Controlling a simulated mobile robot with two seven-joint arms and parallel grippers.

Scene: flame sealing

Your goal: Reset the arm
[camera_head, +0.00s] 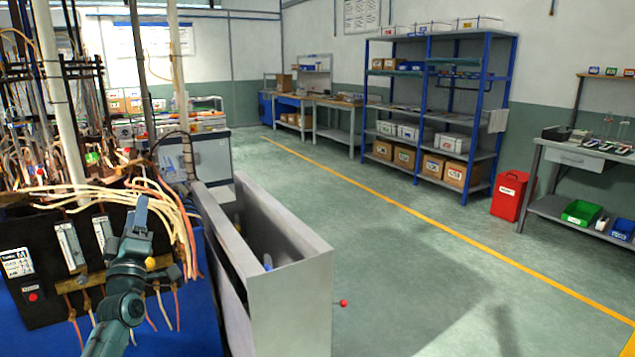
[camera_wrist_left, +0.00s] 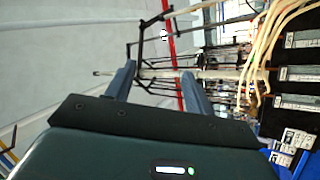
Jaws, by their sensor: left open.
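My left gripper (camera_head: 139,208) is in front of the dark sealing machine (camera_head: 30,222) in the head view, its fingers pointing up. It overlaps the machine's front panel in the picture; the gap between them cannot be judged. In the left wrist view, the two fingers of my left gripper (camera_wrist_left: 160,82) stand apart with nothing held between them. A pale rod shows behind the fingertips, and I cannot tell how near it is. My right gripper is not in view.
Pale tubes (camera_head: 165,205) hang close to my left gripper. A grey metal bin (camera_head: 290,290) stands just right of the blue table (camera_head: 200,320). Blue shelving (camera_head: 430,110) and a red bin (camera_head: 511,195) stand farther back. The green floor (camera_head: 400,250) between is clear.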

